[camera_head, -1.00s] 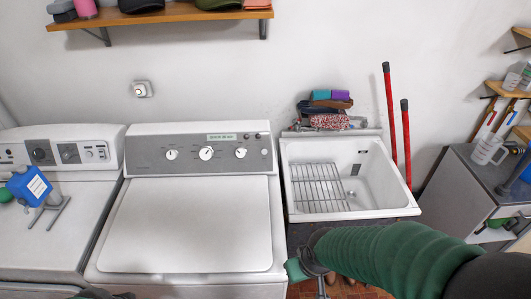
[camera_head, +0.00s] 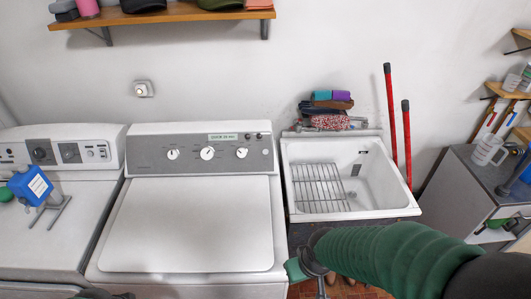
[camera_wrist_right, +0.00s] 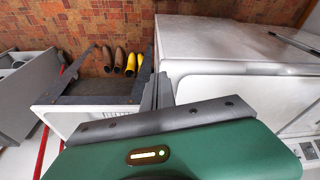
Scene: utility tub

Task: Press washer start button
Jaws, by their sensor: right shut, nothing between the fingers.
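The white top-loading washer (camera_head: 190,227) stands in the middle of the head view with its lid shut. Its grey control panel (camera_head: 150,160) has three white dials, the middle one (camera_head: 207,153) among them, and small round controls (camera_head: 248,136) at the upper right. Which one is the start button cannot be read. My right gripper (camera_head: 321,286) is low in front of the sink, right of the washer and well away from the panel. In the right wrist view its fingers (camera_wrist_right: 157,92) are shut and empty. A dark tip of my left gripper (camera_head: 108,294) barely shows at the bottom edge.
A white utility sink (camera_head: 400,213) with a wire rack (camera_head: 318,187) is right of the washer. Another machine (camera_head: 40,243) with a blue jug (camera_head: 30,186) stands left. A wall shelf (camera_head: 160,17) hangs above. Shoes (camera_wrist_right: 120,60) are on the floor. The washer lid is clear.

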